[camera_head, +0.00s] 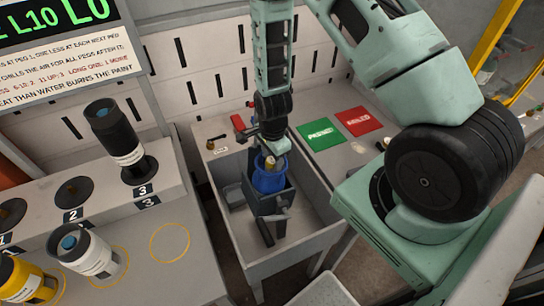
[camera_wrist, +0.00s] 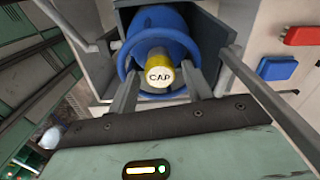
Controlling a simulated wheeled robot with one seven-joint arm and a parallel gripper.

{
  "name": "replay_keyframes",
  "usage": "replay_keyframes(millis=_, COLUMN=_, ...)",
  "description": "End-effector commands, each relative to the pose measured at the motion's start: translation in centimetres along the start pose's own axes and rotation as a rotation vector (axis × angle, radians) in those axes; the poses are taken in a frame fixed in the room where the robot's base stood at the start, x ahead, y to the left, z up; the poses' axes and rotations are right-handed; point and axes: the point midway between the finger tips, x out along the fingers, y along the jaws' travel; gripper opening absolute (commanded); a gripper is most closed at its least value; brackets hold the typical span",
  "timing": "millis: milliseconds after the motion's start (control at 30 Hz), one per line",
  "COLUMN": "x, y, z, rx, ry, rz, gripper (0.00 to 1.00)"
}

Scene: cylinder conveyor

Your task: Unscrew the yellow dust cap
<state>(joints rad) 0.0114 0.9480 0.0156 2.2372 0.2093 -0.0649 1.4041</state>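The yellow dust cap (camera_wrist: 159,70), marked "CAP", sits on the end of a blue cylinder (camera_wrist: 160,20) in the wrist view. In the head view the cap (camera_head: 270,163) shows small on top of the upright blue cylinder (camera_head: 268,181). The cylinder is held in a dark grey vise-like holder (camera_head: 270,204). My gripper (camera_wrist: 163,76) points at the cap, with one grey finger on each side of it. The fingers look apart, with gaps beside the cap; I see no clear contact.
The holder stands in a grey sink-like basin (camera_head: 322,238). Green (camera_head: 320,134) and red (camera_head: 358,121) pads lie behind it. In the wrist view, red (camera_wrist: 307,36) and blue (camera_wrist: 277,68) blocks are at right.

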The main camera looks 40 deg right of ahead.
Motion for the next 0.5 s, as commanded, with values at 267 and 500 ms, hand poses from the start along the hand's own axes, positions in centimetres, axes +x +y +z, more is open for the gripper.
replay_keyframes(millis=267, x=-0.2, y=0.0, z=0.0, rx=0.0, ry=0.0, rz=0.0, gripper=0.49)
replay_keyframes(millis=500, x=-2.1, y=0.0, z=-0.2, rx=0.001, ry=0.0, rz=0.001, gripper=0.49)
